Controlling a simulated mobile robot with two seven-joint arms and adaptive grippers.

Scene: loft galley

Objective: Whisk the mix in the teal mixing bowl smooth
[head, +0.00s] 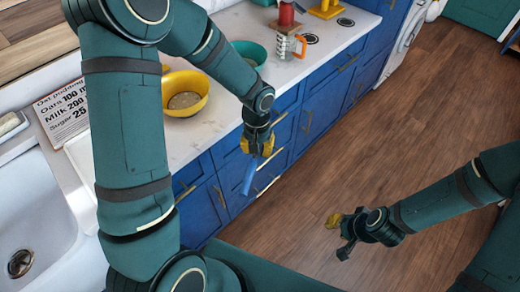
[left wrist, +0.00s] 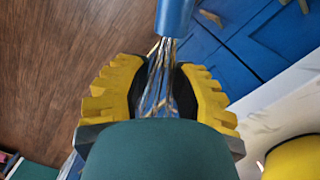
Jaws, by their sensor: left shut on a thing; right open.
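The teal mixing bowl (head: 262,46) stands on the counter in the head view, partly behind my left arm; I cannot make out its contents. My left gripper (head: 258,142) is in front of the counter edge, nearer than the bowl. It is shut on a whisk with a blue handle (head: 249,176), which points downward. In the left wrist view the whisk's wires (left wrist: 162,85) lie between the yellow fingers, and the handle (left wrist: 175,16) extends beyond them. My right gripper (head: 345,232) is open and empty over the wooden floor.
A yellow bowl (head: 201,103) with a pale-brown content stands left of the teal bowl. A clear jug with an orange handle (head: 290,47) stands right of it. A recipe card (head: 65,110) and a sink (head: 30,215) are at the left. Blue drawers (head: 310,118) line the counter front.

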